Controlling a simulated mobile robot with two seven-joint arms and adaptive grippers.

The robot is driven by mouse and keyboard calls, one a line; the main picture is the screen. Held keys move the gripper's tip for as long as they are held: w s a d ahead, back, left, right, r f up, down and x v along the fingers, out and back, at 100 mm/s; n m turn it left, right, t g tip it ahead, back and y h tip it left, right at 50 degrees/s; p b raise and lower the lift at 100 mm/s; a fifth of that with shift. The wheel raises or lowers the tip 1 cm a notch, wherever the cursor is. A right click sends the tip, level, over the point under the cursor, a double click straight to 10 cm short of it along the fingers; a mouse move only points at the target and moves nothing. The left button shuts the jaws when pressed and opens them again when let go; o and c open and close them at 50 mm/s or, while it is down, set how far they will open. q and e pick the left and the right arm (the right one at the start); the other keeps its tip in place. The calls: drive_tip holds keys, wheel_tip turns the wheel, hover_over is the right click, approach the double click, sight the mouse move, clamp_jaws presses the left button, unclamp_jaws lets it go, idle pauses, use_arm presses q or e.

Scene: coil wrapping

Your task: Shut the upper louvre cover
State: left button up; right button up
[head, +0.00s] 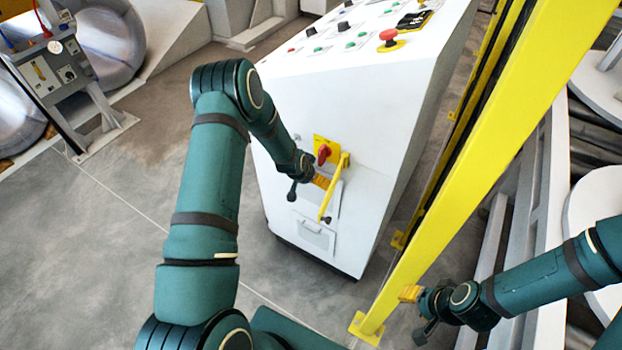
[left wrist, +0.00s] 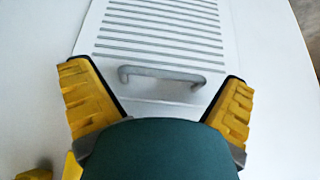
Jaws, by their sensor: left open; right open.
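The upper louvre cover (left wrist: 160,30) is a white panel with rows of slats and a grey bar handle (left wrist: 162,76) at its near end in the left wrist view. In the head view the cover (head: 334,200) is on the front of the white cabinet, partly hidden by my left gripper (head: 318,181). My left gripper is open, and in the left wrist view its yellow fingers (left wrist: 155,72) stand on either side of the handle, holding nothing. I cannot tell whether the cover is flush or ajar. My right gripper (head: 414,312) is open and empty by the yellow post.
A yellow post (head: 490,165) rises at the right. Grey floor (head: 110,240) is clear at the left.

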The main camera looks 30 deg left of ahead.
use_arm(q)
drive_tip(key=v, duration=1)
drive_tip(key=shift+s+d+r, duration=0.2)
drive_tip(key=shift+d+r, duration=0.05)
drive_tip(key=shift+r, duration=0.1)
drive_tip(key=shift+f, duration=0.1)
